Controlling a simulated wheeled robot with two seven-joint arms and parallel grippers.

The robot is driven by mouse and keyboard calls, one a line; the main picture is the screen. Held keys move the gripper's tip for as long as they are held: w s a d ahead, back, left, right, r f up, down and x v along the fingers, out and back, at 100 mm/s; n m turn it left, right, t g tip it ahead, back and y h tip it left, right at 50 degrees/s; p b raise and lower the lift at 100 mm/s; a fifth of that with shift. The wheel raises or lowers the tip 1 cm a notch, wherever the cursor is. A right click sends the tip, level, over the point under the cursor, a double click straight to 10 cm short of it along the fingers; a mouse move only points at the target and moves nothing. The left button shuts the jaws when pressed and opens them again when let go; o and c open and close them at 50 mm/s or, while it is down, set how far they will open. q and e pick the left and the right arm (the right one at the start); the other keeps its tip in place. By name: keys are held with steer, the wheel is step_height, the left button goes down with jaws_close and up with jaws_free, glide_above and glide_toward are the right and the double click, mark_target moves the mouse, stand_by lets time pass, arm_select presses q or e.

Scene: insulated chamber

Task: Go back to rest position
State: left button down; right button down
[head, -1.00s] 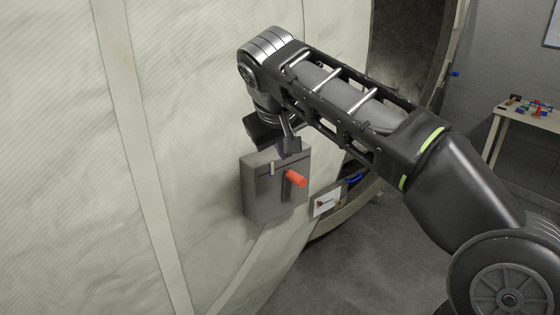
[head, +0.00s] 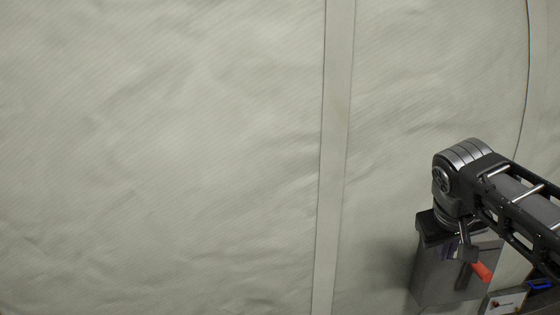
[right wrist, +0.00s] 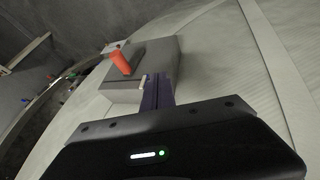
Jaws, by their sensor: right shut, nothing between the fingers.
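My right gripper (head: 459,250) is at the lower right of the head view, pointing down at the top of a grey wall box. In the right wrist view its fingers (right wrist: 158,90) are together with nothing between them. The grey box (head: 435,277) is on the padded wall and has a red-orange handle (head: 482,271). The box (right wrist: 150,58) and its handle (right wrist: 121,62) also show in the right wrist view, just beyond the fingertips. I cannot tell whether the fingers touch the box. My left gripper is not in view.
The pale padded chamber wall (head: 170,150) fills most of the head view, with a vertical seam strip (head: 334,150). A small white panel (head: 506,302) and a blue handle (head: 540,284) are at the lower right edge.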

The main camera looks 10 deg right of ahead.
steer(key=w+a+f+n+y, duration=0.1)
steer(key=w+a+f+y, duration=0.15)
steer(key=a+f, duration=0.45)
steer(key=w+a+f+n+y, duration=0.1)
steer(key=w+a+f, duration=0.15)
steer(key=f, duration=0.85)
steer(key=s+a+f+g+y, duration=0.1)
steer(key=s+a+f, duration=0.1)
steer(key=a+f, duration=0.5)
steer(key=s+a+f+g+y, duration=0.1)
steer(key=a+f+y, duration=0.15)
steer(key=f, duration=0.75)
steer(key=s+a+f+m, duration=0.1)
steer(key=s+a+f, duration=0.2)
steer(key=s+f, duration=0.4)
steer(key=s+a+f+m+g, duration=0.1)
steer(key=s+a+f, duration=0.2)
steer(key=s+f, duration=0.4)
steer(key=s+a+f+g+y, duration=0.1)
steer(key=s+a+f, duration=0.3)
steer(key=s, duration=0.5)
step_height(320, 180, down, 3)
steer(key=shift+s+r+m, duration=0.1)
steer(key=shift+s+m, duration=0.2)
steer(key=shift+m, duration=0.1)
